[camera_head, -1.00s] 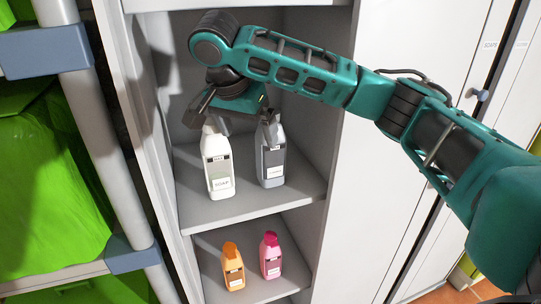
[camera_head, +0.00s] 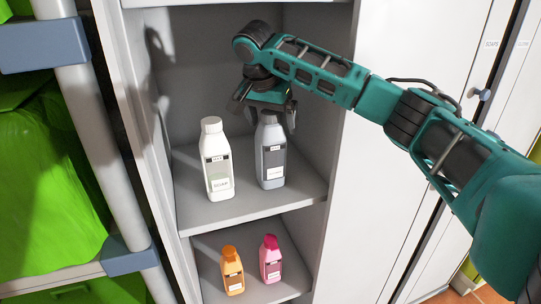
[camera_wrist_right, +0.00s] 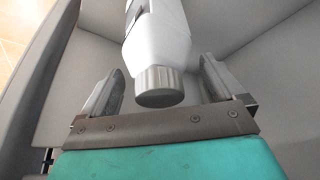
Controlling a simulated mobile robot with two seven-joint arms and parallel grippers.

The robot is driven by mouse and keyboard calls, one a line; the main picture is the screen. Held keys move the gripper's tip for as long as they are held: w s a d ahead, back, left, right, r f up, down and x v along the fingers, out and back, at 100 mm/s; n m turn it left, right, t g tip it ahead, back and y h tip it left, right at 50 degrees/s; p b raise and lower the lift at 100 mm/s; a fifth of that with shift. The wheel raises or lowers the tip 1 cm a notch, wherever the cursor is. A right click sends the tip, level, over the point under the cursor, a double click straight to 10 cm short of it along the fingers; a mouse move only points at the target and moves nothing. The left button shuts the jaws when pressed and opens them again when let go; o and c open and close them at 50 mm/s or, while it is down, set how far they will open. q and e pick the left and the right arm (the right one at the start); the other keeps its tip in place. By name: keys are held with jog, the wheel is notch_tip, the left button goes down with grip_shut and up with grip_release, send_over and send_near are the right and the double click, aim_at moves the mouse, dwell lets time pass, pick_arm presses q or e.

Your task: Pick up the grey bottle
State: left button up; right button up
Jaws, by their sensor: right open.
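The grey bottle (camera_head: 271,160) stands upright on the upper shelf of the cabinet, just right of a white bottle (camera_head: 218,165). My right gripper (camera_head: 265,109) is open and points down at the top of the grey bottle, with the bottle's cap between the two fingers in the head view. In the right wrist view, a bottle (camera_wrist_right: 157,38) that looks pale there, with a ribbed grey cap (camera_wrist_right: 159,86), lies between the open fingers; by position it is the grey bottle. The fingers appear apart from it. My left gripper is out of view.
The upper shelf (camera_head: 230,210) has cabinet walls close on both sides. An orange bottle (camera_head: 232,272) and a pink bottle (camera_head: 270,262) stand on the shelf below. A rack with green material (camera_head: 45,180) stands at the left. Closed white doors are at the right.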

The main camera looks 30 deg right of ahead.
grip_shut()
dwell(0.9)
